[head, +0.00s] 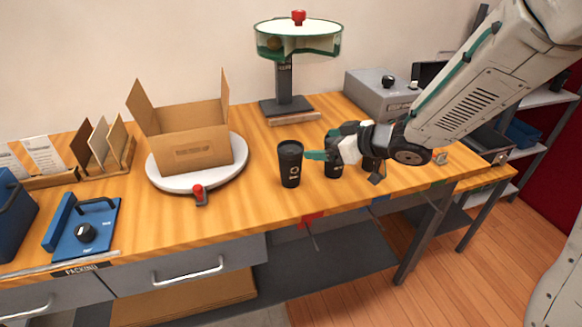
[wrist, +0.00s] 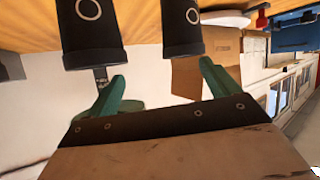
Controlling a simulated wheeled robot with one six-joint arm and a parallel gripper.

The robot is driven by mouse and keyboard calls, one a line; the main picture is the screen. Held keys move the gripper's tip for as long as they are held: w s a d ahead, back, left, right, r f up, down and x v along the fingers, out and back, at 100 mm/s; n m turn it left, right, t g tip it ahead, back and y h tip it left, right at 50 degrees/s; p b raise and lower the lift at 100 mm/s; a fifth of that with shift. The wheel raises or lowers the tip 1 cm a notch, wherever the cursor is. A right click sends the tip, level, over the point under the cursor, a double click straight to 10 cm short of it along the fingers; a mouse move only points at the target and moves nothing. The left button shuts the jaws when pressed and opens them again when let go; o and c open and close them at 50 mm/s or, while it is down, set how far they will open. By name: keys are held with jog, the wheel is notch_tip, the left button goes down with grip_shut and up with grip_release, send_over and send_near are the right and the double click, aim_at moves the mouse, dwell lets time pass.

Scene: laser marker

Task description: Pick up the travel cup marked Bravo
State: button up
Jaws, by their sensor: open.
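Several black travel cups stand upright in a row on the wooden table. The left one (head: 290,164) shows pale markings on its side. The middle one (head: 333,165) and the right one (head: 371,162) are partly hidden by my gripper (head: 325,143). The name Bravo is not readable on any cup. In the wrist view, which looks upside down, two cups, one at the left (wrist: 89,30) and one at the right (wrist: 182,25), each show a white ring mark. My gripper, with green fingers (wrist: 162,76), is open and empty near the cup tops.
An open cardboard box (head: 190,150) sits on a white round turntable (head: 240,170) left of the cups. A green-rimmed stand (head: 284,85) is behind them. A grey machine (head: 380,95) stands at the back right. The table front before the cups is clear.

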aim_at(291, 151)
jog(key=shift+s+a+f+n+g+y, duration=0.15)
jog(key=shift+s+a+f+g+y, duration=0.1)
jog(key=shift+a, duration=0.15)
jog(key=shift+s+a+f+n+g+y, duration=0.1)
jog(key=shift+s+a+g+y, duration=0.05)
jog(key=shift+a+y, duration=0.2)
jog(key=shift+s+a+f+n+g+y, duration=0.15)
jog(key=shift+s+a+f+g+y, duration=0.05)
jog(key=shift+a, duration=0.2)
jog(key=shift+a+f, duration=0.15)
jog(key=shift+a, duration=0.2)
jog(key=x, duration=0.7)
jog(key=shift+a, duration=0.1)
jog(key=c, duration=0.8)
